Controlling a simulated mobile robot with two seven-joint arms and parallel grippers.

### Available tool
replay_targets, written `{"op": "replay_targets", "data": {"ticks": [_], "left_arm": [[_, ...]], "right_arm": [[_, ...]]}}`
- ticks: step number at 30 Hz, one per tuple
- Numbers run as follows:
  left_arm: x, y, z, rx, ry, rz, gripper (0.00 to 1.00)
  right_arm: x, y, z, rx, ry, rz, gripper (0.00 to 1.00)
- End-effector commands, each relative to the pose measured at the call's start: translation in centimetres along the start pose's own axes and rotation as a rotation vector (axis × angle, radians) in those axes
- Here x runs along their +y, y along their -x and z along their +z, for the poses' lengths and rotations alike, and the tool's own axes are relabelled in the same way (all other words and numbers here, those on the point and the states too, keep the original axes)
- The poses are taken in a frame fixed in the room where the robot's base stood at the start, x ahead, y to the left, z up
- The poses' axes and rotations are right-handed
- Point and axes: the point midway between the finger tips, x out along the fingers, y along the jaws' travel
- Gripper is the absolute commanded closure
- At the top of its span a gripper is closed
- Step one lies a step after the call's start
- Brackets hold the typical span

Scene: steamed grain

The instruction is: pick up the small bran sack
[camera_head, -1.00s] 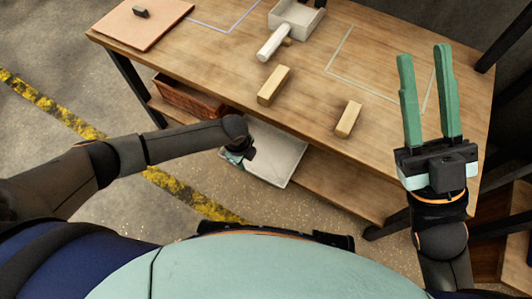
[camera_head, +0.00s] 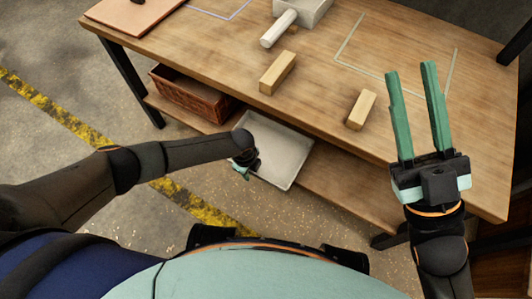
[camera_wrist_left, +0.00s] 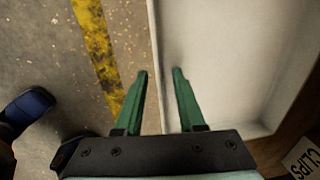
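I cannot make out a small bran sack in either view. My left gripper (camera_head: 242,171) is low in front of the table's lower shelf, beside the white tray, mostly hidden behind its own wrist in the head view. My right gripper (camera_head: 410,70) is open and empty, fingers pointing up the picture, over the right part of the table.
The wooden table (camera_head: 330,110) holds two pale blocks (camera_head: 278,73) (camera_head: 361,110), a white cylinder (camera_head: 279,29) and a white open box (camera_head: 310,12). A brown basket (camera_head: 188,97) and the white tray (camera_head: 280,150) are on the lower shelf. A "CLIPS" label (camera_wrist_left: 304,158) shows.

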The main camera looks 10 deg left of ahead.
Motion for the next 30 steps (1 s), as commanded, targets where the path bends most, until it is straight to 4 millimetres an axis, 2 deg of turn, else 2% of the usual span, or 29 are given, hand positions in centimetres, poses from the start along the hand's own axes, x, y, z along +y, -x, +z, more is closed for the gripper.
{"op": "replay_targets", "data": {"ticks": [7,15,18,30], "left_arm": [[-0.05,-0.05,-0.01,0.0,0.0,-0.001,0.61],[-0.03,-0.05,0.0,0.0,0.0,-0.001,0.92],[-0.02,-0.05,0.01,0.0,0.0,-0.001,1.0],[0.0,-0.06,0.02,0.0,0.001,0.0,1.0]], "right_arm": [[-0.02,-0.03,-0.02,0.0,-0.007,0.007,0.67],[0.02,-0.04,-0.04,0.0,-0.009,0.01,0.67],[0.02,-0.03,-0.04,0.001,-0.009,0.01,0.67],[0.0,0.02,-0.01,0.0,-0.005,0.004,0.67]]}}
